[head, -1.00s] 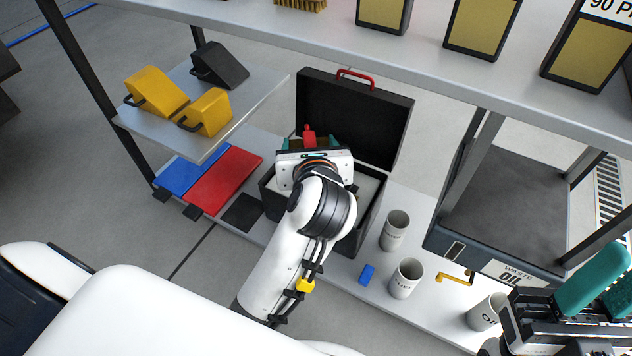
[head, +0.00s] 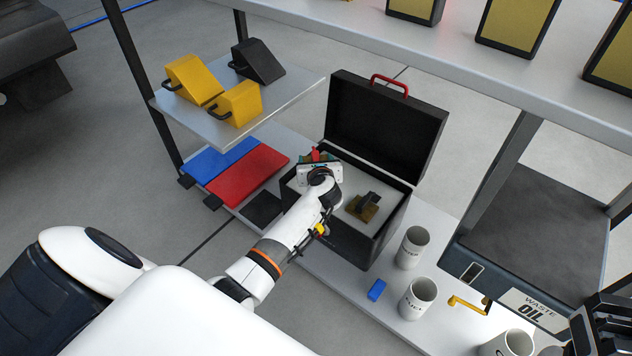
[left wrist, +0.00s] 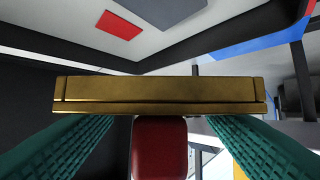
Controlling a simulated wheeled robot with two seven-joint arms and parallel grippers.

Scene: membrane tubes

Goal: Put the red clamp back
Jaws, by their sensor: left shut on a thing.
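My left gripper (head: 318,162) is over the left part of the open black toolbox (head: 375,242). It is shut on the red clamp (head: 315,155), mostly hidden behind the hand in the head view. In the left wrist view, the clamp's red block (left wrist: 159,148) and brass bar (left wrist: 160,95) show between the teal fingers. Behind the bar is a pale surface with a red patch (left wrist: 118,25) and a dark grey patch. A dark clamp on a brass base (head: 362,208) sits in the box's pale insert. My right gripper (head: 600,325) is partly in view at the lower right corner; its fingertips are unclear.
The box lid (head: 385,125) stands open at the back. Blue (head: 220,157) and red (head: 248,176) flat pieces lie left of the box, under a shelf with yellow chocks (head: 236,103). White mugs (head: 413,247) and a blue block (head: 376,290) stand to the right.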

